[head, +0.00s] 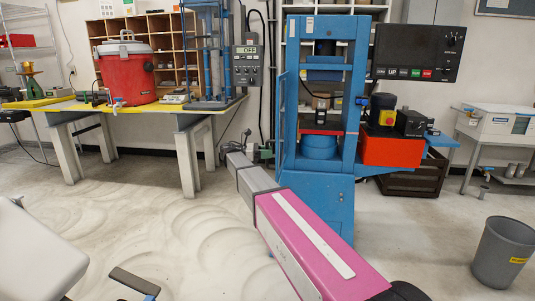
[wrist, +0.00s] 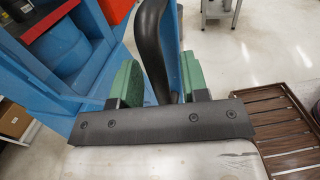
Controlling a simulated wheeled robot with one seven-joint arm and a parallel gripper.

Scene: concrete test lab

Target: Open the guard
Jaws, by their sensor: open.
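The blue press (head: 320,195) stands in the middle of the head view, its frame enclosing a work space with a red plate and a blue cylinder. A thin blue bar (head: 282,115), perhaps part of the guard, runs along its left side. A black curved handle (wrist: 150,38) passes between the pads beside a blue upright. I cannot tell whether the pads touch it.
A workbench (head: 150,107) with a red drum cooler (head: 128,74) stands at the left. A control panel (head: 418,52) and a red box (head: 390,151) are right of the press. A grey bin (head: 503,250) stands at the lower right.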

